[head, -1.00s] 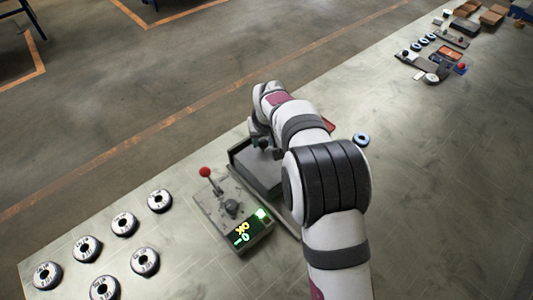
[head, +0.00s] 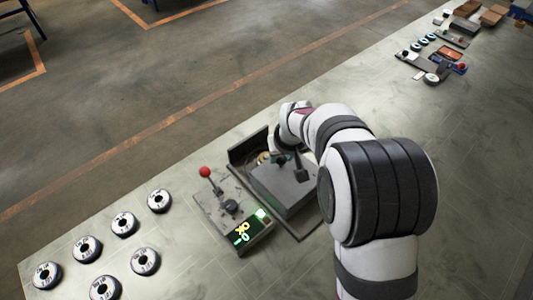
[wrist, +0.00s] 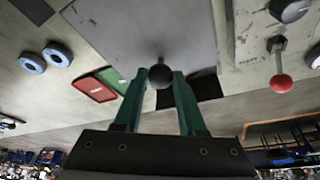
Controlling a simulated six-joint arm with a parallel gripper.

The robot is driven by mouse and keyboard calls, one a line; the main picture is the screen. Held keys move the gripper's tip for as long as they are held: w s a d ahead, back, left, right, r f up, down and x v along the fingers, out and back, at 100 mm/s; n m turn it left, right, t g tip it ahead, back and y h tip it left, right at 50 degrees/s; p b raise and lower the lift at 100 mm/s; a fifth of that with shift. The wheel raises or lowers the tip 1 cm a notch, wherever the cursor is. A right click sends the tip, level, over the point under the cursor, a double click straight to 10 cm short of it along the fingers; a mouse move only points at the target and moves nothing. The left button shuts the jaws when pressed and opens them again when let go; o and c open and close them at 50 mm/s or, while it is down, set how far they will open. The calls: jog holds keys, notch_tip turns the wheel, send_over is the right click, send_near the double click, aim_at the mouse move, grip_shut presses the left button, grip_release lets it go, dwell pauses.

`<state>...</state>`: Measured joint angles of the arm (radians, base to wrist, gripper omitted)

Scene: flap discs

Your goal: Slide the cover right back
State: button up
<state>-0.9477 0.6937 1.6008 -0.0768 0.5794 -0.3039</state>
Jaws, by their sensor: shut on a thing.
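The grey cover (head: 283,190) lies on a dark-walled station (head: 249,145), with part of the station's far end open and a pale round disc (head: 264,158) showing there. In the wrist view the cover (wrist: 150,28) is a flat grey plate, with a black gap (wrist: 203,88) beside its edge. My gripper (head: 281,160) is at the far edge of the cover. In the wrist view my gripper's green fingers (wrist: 160,82) are shut on a dark ball knob (wrist: 161,74). My arm hides the station's right side in the head view.
A panel (head: 236,215) with a red-tipped lever and lit green and yellow display stands just left of the station. Several flap discs (head: 124,224) lie at the left. Red (wrist: 94,89) and green pads lie near the cover in the wrist view. Other equipment is far back right.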

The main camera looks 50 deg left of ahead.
aim_at(293, 175)
jog(key=shift+d, duration=2.7)
jog(key=o, duration=1)
notch_tip(293, 175, up, 8)
jog(key=shift+r, duration=0.1)
